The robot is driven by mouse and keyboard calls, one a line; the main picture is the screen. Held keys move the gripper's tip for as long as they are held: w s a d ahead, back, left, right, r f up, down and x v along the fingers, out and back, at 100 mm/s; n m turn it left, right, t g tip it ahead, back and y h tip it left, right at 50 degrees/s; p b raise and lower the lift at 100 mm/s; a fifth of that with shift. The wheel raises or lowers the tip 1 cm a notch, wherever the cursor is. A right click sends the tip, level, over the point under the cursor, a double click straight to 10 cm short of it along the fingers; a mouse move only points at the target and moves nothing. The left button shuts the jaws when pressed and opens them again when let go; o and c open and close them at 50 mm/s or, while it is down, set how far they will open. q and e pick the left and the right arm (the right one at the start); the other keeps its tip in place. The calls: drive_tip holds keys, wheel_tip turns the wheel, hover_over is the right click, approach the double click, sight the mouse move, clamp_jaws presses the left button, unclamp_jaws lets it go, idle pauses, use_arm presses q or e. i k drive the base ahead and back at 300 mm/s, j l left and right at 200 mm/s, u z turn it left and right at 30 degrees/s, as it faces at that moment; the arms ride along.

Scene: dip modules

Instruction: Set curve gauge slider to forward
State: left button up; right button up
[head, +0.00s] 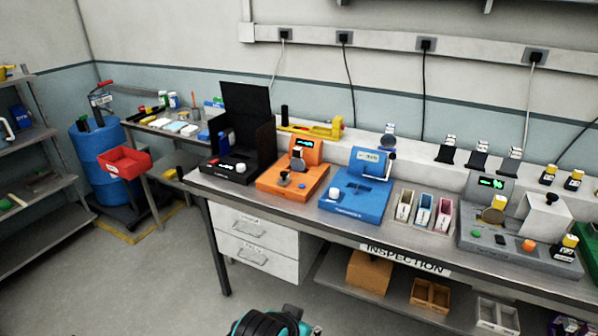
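Several bench devices stand on the inspection table. None has a readable label naming it the curve gauge. An orange device (293,181) has a small display, a black knob and a dark round part. A blue device (356,195) beside it has a white knob, a recessed slot and a side lever. A grey device (515,238) at the right shows a green readout, with green and orange buttons. A black device (232,170) with a raised lid has a white knob. The slider's position is too small to tell. Neither of my grippers shows; teal and black parts of mine show at the bottom edge.
Three small bins (424,211) sit between the blue and grey devices on the table (316,213). A yellow tool (322,130) lies behind. A drawer unit (258,243) is below. A blue barrel (95,160) and a red bin (124,162) stand left. The floor in front is clear.

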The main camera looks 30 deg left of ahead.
sight(284, 181)
drive_tip(key=i+j+z, duration=0.25)
drive_tip(key=j, duration=0.4)
drive_tip(key=j+z, duration=0.2)
drive_tip(key=j, duration=0.45)
